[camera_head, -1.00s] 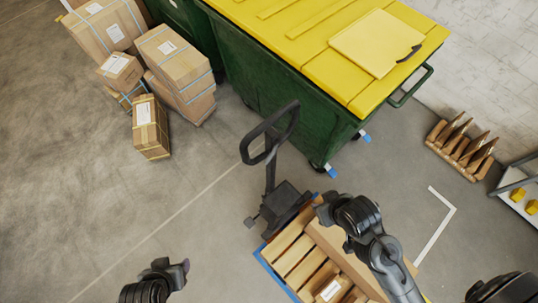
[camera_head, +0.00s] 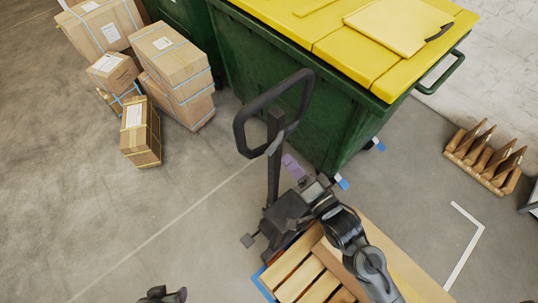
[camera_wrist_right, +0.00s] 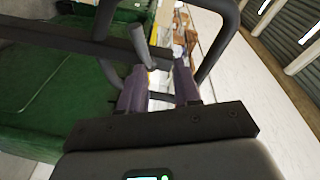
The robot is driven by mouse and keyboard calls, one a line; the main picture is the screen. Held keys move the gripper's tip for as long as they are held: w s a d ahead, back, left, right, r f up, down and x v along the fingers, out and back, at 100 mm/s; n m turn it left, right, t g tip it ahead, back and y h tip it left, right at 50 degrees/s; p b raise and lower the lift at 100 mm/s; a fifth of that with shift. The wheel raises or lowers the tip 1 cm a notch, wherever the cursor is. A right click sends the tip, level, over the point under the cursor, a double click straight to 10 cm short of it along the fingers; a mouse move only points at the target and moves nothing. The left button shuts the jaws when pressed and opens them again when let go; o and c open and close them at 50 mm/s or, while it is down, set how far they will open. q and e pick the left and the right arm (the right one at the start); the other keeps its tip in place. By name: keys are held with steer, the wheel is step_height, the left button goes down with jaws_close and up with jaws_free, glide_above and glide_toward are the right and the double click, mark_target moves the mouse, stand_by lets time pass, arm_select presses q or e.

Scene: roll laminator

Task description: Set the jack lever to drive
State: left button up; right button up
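The dark grey pallet jack (camera_head: 284,212) stands at the pallet's end, its loop handle (camera_head: 240,130) raised on an upright shaft. My right gripper (camera_head: 294,168) is just right of the shaft, below the loop. In the right wrist view its purple fingers (camera_wrist_right: 158,82) are apart, with the black handle frame (camera_wrist_right: 222,45) close ahead. A short grey lever-like piece (camera_wrist_right: 141,46) reaches down near the gap between the fingertips; I cannot tell its setting or whether they touch it. My left gripper (camera_head: 180,294) is partly visible at the bottom edge; its finger gap is unclear.
A green bin (camera_head: 330,120) with a yellow lid (camera_head: 345,45) stands close behind the jack. A wooden pallet (camera_head: 292,272) lies at its base. Stacked cartons (camera_head: 178,75) are at upper left, a brown rack (camera_head: 487,158) at right. The floor at left is clear.

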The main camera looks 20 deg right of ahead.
mark_target(275, 144)
arm_select(q)
step_height(275, 144, down, 4)
steer(key=shift+r+b, duration=0.15)
steer(key=shift+b, duration=0.95)
arm_select(e)
steer(key=w+a+f, duration=0.2)
steer(key=w+f, duration=0.1)
steer(key=w, duration=0.8)
steer(key=shift+f, duration=0.15)
steer(key=shift+c, duration=0.4)
jaws_close()
